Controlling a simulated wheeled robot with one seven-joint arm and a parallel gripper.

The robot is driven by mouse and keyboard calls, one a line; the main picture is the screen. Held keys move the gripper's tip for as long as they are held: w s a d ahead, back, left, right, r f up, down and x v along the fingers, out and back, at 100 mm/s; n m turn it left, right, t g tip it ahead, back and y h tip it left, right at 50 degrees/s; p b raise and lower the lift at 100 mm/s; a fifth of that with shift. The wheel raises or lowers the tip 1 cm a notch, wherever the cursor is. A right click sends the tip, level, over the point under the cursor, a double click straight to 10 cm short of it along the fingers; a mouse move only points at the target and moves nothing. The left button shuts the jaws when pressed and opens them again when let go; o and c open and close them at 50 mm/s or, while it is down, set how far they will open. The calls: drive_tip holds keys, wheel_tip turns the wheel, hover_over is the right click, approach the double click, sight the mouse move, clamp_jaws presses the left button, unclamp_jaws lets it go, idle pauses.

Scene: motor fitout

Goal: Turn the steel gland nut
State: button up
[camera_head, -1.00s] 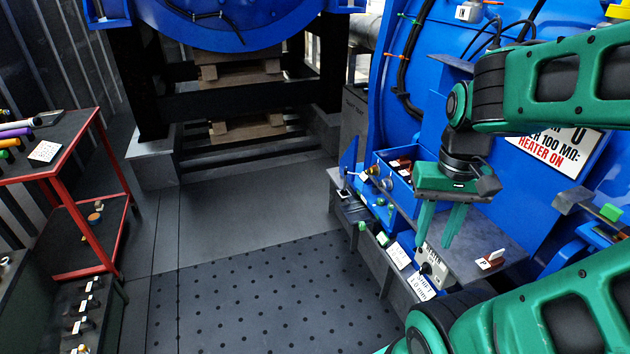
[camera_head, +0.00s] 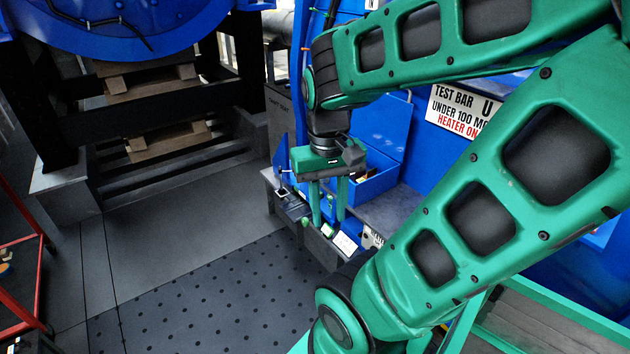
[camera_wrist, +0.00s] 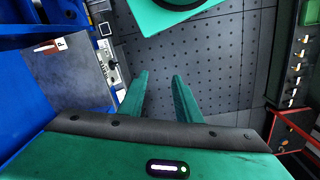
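My gripper (camera_head: 328,222) points down in front of the open blue box (camera_head: 378,187) on the blue motor housing. Its two green fingers are apart with nothing between them; the wrist view also shows the empty fingers (camera_wrist: 160,76) over the dark floor. I cannot make out the steel gland nut in the head view. The box side where fittings showed earlier is largely covered by my gripper. The wrist view does not show the nut either.
A grey shelf (camera_head: 392,212) runs below the box, with small labelled items on it. A sign (camera_head: 462,108) hangs on the blue housing at right. A red-framed cart (camera_head: 22,240) stands at the left edge. The dotted floor mat (camera_head: 215,295) is clear.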

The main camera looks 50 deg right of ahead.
drive_tip(key=w+d+f+g+h, duration=0.5)
drive_tip(key=w+d+f+h, duration=0.2)
drive_tip(key=w+d+f, duration=0.3)
drive_tip(key=w+a+f+n+t+h, duration=0.1)
drive_tip(key=w+f+n+t+h, duration=0.2)
drive_tip(key=w+h, duration=0.8)
drive_tip(key=s+d+n+g, duration=0.1)
drive_tip(key=d, duration=0.9)
drive_tip(key=shift+y, duration=0.3)
drive_tip(key=shift+d, duration=0.1)
drive_tip(key=shift+c, duration=0.7)
